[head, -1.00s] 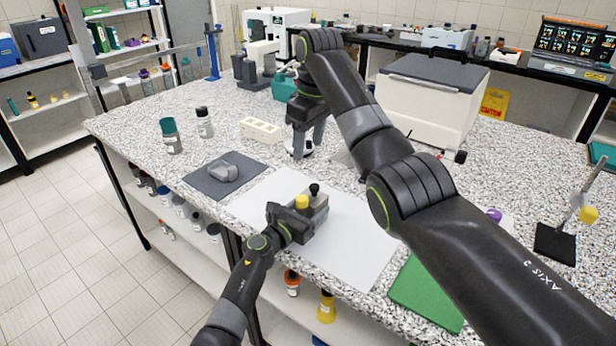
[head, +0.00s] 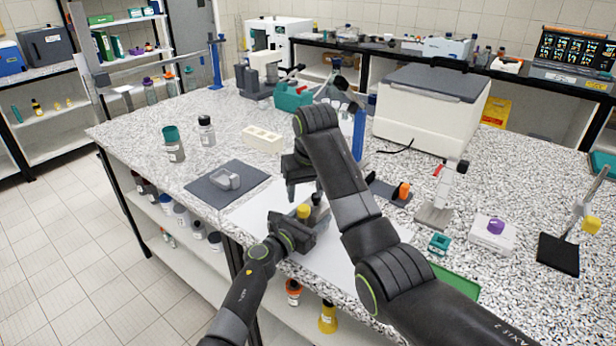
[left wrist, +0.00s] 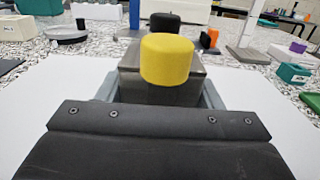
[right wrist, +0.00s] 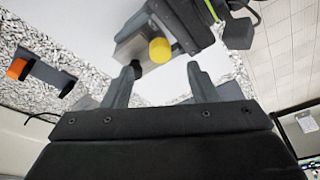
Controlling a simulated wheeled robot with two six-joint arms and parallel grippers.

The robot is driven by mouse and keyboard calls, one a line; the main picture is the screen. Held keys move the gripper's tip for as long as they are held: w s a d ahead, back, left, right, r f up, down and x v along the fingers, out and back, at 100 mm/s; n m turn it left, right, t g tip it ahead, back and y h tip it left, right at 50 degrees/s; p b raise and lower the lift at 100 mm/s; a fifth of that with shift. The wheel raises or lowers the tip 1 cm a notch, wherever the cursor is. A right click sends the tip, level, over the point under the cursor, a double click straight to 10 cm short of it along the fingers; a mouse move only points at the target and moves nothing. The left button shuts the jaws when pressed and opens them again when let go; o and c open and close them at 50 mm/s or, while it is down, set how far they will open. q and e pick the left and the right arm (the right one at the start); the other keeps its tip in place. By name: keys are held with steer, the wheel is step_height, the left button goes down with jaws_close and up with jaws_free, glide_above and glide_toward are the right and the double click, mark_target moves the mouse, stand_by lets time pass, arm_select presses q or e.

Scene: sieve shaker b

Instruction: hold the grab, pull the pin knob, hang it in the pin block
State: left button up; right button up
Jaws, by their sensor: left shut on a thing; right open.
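The grab is a small grey metal block (left wrist: 192,75) with a yellow knob (left wrist: 167,60) in front and a black knob (left wrist: 164,22) behind it. Both knobs also show in the head view, the yellow one (head: 303,211) and the black one (head: 316,199). My left gripper (head: 298,228) is shut on the block over the white sheet. My right gripper (right wrist: 160,72) is open and empty; its fingers point toward the block, apart from both knobs. A cream block with holes (head: 262,138), possibly the pin block, lies farther back on the bench.
A blue post (head: 358,135), an orange-knobbed part (head: 401,191) and a white stand (head: 436,214) are right of my right arm. Bottles stand at the back left.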

mark_target(304, 208)
steer(key=x, duration=0.6)
steer(key=shift+a+f, duration=0.1)
steer(key=c, duration=1.1)
jaws_close()
steer(key=shift+r, duration=0.25)
steer(key=shift+r, duration=0.95)
steer(key=shift+r, duration=0.1)
